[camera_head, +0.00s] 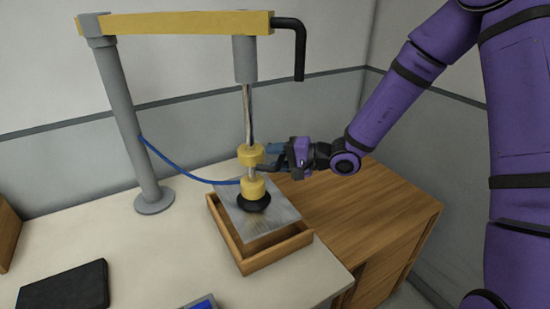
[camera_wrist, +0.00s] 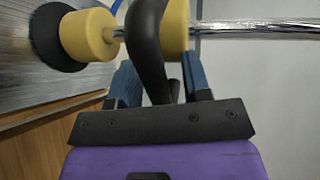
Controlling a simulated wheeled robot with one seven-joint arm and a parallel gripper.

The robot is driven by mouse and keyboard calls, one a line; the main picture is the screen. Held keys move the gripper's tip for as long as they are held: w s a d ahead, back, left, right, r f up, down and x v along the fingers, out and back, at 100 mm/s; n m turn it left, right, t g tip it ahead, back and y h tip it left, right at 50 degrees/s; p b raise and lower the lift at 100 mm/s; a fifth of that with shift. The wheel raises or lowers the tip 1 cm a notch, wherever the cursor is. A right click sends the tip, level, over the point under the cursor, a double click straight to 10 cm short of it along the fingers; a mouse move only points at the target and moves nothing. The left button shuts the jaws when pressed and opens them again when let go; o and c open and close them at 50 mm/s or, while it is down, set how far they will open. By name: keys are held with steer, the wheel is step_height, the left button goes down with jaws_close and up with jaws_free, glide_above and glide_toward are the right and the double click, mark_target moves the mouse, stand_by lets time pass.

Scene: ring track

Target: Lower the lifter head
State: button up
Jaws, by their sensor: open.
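The lifter head (camera_head: 254,186) hangs on a chrome rod (camera_head: 248,115) and has two yellow collars, with a black suction cup (camera_head: 254,203) below. The cup appears to rest on a grey metal plate (camera_head: 284,216), which lies over a wooden tray (camera_head: 262,260). A curved black handle (camera_wrist: 149,40) leaves the head between the collars. My gripper (camera_head: 277,158) is at the right of the head. In the wrist view its blue fingers stand open on either side of the handle, and I cannot tell if they touch it.
A yellow beam (camera_head: 180,22) with a black bent handle (camera_head: 299,50) reaches out from a grey post (camera_head: 130,125). A blue hose (camera_head: 185,174) runs from post to head. A black flat object (camera_head: 65,287) lies at lower left. A wooden cabinet (camera_head: 365,205) stands at right.

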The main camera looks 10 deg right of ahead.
steer(key=shift+a, duration=0.2)
jaws_close()
step_height(320, 180, down, 9)
steer(key=shift+f, duration=0.15)
stand_by(0.4)
jaws_free()
steer(key=v, duration=1.1)
